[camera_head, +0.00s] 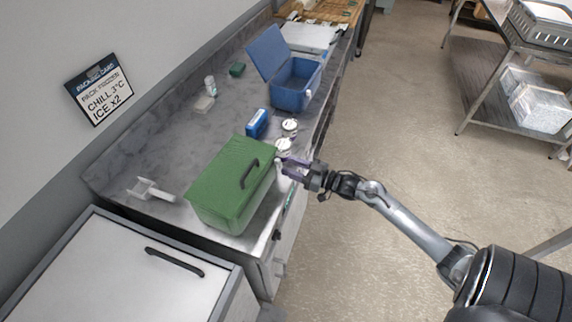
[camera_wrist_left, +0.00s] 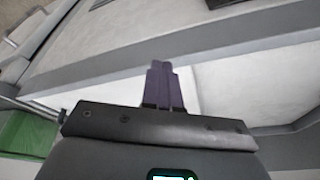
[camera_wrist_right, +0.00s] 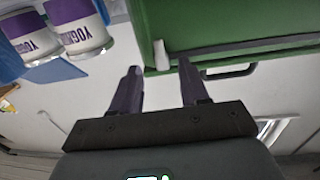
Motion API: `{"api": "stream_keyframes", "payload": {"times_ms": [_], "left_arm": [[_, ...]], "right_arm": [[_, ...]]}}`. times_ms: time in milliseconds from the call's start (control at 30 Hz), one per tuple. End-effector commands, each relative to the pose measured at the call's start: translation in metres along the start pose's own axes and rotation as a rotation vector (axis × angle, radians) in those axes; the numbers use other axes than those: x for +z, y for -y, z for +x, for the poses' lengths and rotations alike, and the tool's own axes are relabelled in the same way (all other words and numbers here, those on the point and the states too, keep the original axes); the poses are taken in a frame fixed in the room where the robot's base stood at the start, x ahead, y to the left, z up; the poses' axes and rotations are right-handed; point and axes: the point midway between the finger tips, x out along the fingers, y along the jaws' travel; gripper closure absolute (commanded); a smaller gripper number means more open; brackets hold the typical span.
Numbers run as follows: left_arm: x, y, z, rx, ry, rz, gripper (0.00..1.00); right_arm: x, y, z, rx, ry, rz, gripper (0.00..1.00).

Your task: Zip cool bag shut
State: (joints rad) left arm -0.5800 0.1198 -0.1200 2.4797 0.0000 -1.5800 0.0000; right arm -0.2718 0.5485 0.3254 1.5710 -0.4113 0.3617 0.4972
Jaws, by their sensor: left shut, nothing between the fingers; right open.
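The green cool bag (camera_head: 232,185) sits on the grey worktop with its lid down and a dark handle on it. It also shows across the top of the right wrist view (camera_wrist_right: 230,22). A small pale tab (camera_wrist_right: 161,55), perhaps the zip pull, stands at the bag's edge, just ahead of and between the right fingertips. My right gripper (camera_head: 283,163) is open at the bag's far right corner; its purple fingers also show in the right wrist view (camera_wrist_right: 158,70). My left gripper (camera_wrist_left: 160,66) is shut and empty, outside the head view. How far the zip is closed cannot be seen.
Two white jars with purple labels (camera_wrist_right: 82,25) stand close beside the right gripper. A blue pack (camera_head: 257,123) and an open blue box (camera_head: 293,94) stand farther back. A white bracket (camera_head: 150,190) lies left of the bag.

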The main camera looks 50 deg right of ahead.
Motion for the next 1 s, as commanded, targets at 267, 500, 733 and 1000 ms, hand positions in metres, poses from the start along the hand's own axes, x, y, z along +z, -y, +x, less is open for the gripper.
{"api": "stream_keyframes", "payload": {"times_ms": [267, 500, 733, 1000], "left_arm": [[0.0, 0.0, -0.001, 0.0, 0.0, 0.001, 1.0], [-0.001, 0.0, -0.002, 0.0, 0.0, 0.0, 1.0], [-0.001, 0.0, -0.002, 0.0, 0.0, 0.001, 1.0], [-0.001, 0.0, -0.002, -0.001, 0.0, 0.001, 1.0]], "right_arm": [[0.001, 0.0, -0.049, 0.002, 0.003, 0.001, 0.55], [0.001, 0.0, -0.073, 0.001, 0.002, 0.001, 0.55], [0.0, -0.001, -0.077, 0.001, 0.0, 0.0, 0.55], [0.0, 0.0, -0.077, 0.001, 0.001, 0.001, 0.55]]}}
